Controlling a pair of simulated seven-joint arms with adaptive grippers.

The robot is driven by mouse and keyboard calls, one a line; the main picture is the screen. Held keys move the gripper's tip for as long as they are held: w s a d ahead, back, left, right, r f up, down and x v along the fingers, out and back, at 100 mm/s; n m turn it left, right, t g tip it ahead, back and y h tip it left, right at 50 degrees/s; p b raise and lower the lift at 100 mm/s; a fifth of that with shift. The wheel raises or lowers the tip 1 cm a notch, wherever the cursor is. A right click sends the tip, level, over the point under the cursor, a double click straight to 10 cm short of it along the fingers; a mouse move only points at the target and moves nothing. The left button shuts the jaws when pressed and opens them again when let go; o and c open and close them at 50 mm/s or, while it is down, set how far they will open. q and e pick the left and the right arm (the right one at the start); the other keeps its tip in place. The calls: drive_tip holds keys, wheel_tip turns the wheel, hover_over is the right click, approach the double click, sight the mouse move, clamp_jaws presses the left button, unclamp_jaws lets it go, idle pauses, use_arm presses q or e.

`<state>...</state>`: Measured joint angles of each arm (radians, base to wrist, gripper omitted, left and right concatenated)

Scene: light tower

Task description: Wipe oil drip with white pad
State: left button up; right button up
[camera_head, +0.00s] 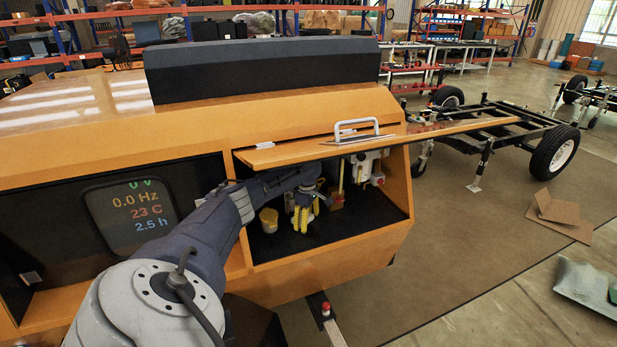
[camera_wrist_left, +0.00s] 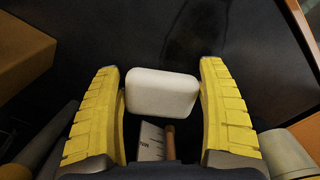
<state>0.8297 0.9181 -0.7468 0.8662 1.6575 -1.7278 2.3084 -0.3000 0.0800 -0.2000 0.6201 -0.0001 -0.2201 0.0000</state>
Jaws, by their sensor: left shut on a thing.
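My left gripper (camera_head: 304,217) reaches into the open compartment of the orange machine, its yellow fingers pointing down near the dark floor. In the left wrist view, the white pad (camera_wrist_left: 162,93) sits between the two yellow fingers of this gripper, which are shut on it. The pad is a rounded white block, with a dark surface (camera_wrist_left: 165,40) beyond it. I cannot clearly make out an oil drip; faint dark streaks show on that surface. In the head view the pad is hidden by the gripper. My right gripper is not in view.
A raised orange lid (camera_head: 330,147) with a metal handle (camera_head: 357,130) overhangs the compartment. A yellow cup-like object (camera_head: 268,220) stands left of the gripper. White fittings (camera_head: 367,168) are at the right back. A scale marked MIN (camera_wrist_left: 151,140) shows below the pad.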

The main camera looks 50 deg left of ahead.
use_arm(q)
drive_tip(key=shift+s+a+f, duration=0.1)
drive_tip(key=shift+a+f, duration=0.05)
drive_tip(key=shift+r, duration=3.05)
drive_tip(key=shift+r, duration=0.1)
